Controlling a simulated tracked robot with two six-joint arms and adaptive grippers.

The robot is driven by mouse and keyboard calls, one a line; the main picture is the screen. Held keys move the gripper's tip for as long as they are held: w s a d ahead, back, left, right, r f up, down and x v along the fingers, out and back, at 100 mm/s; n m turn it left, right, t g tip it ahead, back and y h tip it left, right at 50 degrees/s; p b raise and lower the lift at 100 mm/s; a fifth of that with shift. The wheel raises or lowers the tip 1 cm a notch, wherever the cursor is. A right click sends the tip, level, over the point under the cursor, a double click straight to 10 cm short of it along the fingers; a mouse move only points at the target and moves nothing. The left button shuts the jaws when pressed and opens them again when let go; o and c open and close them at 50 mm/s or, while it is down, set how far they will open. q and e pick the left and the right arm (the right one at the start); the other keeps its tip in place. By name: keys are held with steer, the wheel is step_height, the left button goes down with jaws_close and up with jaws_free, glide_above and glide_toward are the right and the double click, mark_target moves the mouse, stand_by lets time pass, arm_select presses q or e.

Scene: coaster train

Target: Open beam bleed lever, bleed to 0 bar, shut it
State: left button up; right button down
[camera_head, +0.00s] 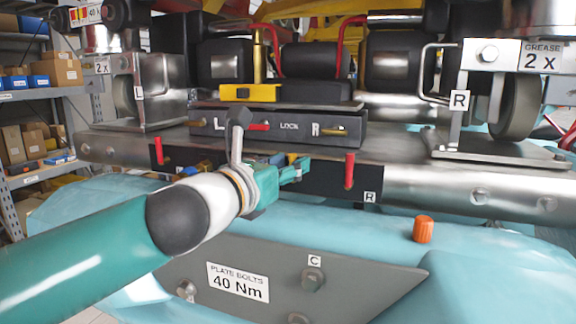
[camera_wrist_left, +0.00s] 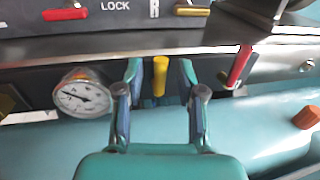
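A short yellow lever (camera_wrist_left: 160,76) hangs upright between the fingers of my left gripper (camera_wrist_left: 160,72) in the left wrist view. The fingers are open, with a gap on both sides of the lever. A round white pressure gauge (camera_wrist_left: 84,94) with a dark needle sits just left of the gripper; its reading is too small to tell. In the head view my left gripper (camera_head: 298,170) is at the front of the dark beam panel, and its arm hides the gauge; I cannot make out the yellow lever there. My right gripper is not in view.
Red levers (camera_head: 158,151) (camera_head: 349,171) hang from the beam on either side. A lock box (camera_head: 285,128) with red and yellow handles is above. An orange cap (camera_head: 423,229) stands on the blue body at the right. The labelled plate (camera_head: 345,270) is below.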

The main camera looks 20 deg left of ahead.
arm_select(q)
steer(key=shift+w+d, duration=0.15)
steer(key=shift+w, duration=0.2)
jaws_close()
steer(key=shift+r, duration=0.1)
